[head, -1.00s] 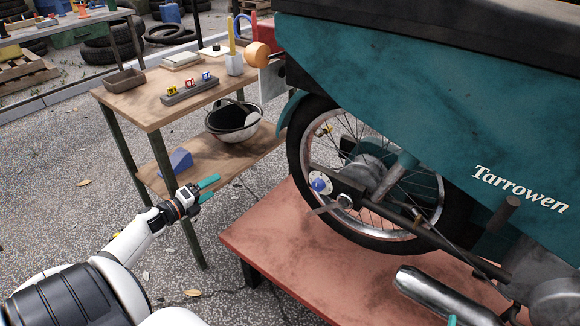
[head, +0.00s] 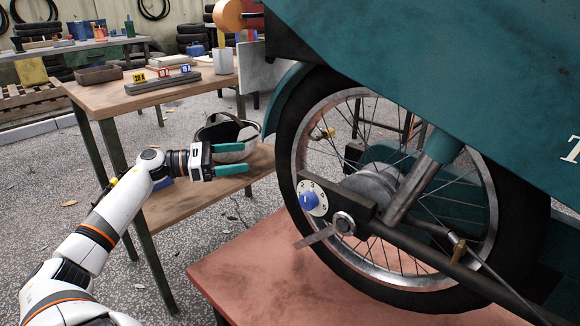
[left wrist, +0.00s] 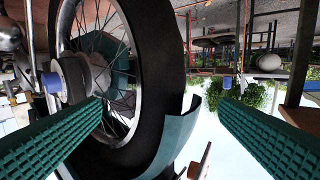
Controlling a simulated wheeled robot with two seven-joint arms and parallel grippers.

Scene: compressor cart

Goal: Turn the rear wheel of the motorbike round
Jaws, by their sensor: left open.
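The motorbike's rear wheel (head: 289,151) has a black tyre, a silver rim and thin spokes. It stands upright above a reddish platform, with a teal body panel over its upper right part. A blue knob (head: 310,200) sits beside the axle nut. My left gripper (head: 248,159) is open and empty, left of the tyre and apart from it in the head view. In the left wrist view the tyre (left wrist: 150,70) shows between the two green fingers (left wrist: 165,125), picture upside down, and the teal mudguard (left wrist: 180,135) lies near. My right gripper is not in view.
A wooden workbench (head: 130,98) with a lower shelf stands at the left, holding a tray, a block with coloured tags and a cup. A bowl-like helmet (head: 222,130) sits on the shelf behind my gripper. The reddish platform (head: 240,275) has a raised edge.

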